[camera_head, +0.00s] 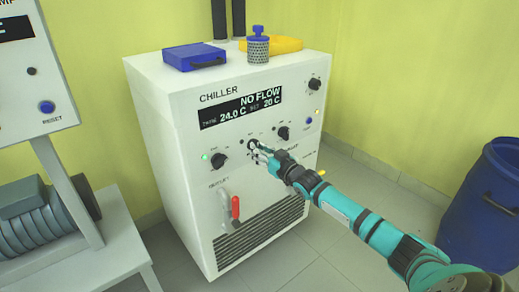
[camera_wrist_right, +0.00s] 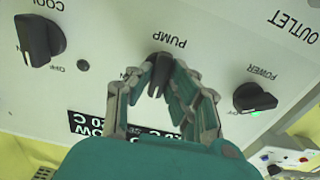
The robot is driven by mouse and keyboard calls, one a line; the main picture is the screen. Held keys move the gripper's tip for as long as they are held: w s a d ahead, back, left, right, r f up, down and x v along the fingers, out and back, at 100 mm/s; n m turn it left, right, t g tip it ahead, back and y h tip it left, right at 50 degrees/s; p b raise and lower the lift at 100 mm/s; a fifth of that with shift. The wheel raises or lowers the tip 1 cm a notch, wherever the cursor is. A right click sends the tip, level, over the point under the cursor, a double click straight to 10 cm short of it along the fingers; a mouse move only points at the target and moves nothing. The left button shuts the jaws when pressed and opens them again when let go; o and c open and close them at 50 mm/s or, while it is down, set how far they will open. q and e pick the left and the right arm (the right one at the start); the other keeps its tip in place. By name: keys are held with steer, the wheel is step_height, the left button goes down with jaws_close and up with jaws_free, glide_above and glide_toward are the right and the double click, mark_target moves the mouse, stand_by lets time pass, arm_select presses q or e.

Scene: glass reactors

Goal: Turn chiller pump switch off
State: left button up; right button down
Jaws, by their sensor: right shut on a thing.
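The chiller (camera_head: 165,120) is a white cabinet against the yellow wall. Its display (camera_head: 240,108) reads NO FLOW, with 24.0 C and 20 C below. The black pump switch (camera_wrist_right: 160,74), a rotary knob under the PUMP label, sits between my right fingertips in the wrist view, which shows the panel upside down. Its handle is near vertical there, slightly tilted. My right gripper (camera_head: 257,150) is shut on it and largely hides it in the head view. My left gripper is not in view.
The power knob (camera_head: 219,161), with a lit green lamp, and the cooling knob (camera_head: 283,133) flank the pump switch. A red-handled outlet valve (camera_head: 235,207) sits below. A blue case (camera_head: 193,56) and bottle (camera_head: 258,45) stand on top. A blue barrel (camera_head: 485,205) stands at right.

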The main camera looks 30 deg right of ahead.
stand_by(0.3)
steer(key=c, duration=1.3)
jaws_free()
steer(key=shift+o, duration=0.2)
steer(key=shift+s, duration=0.15)
steer(key=s+d, duration=0.1)
steer(key=s, duration=1)
steer(key=shift+s, duration=0.4)
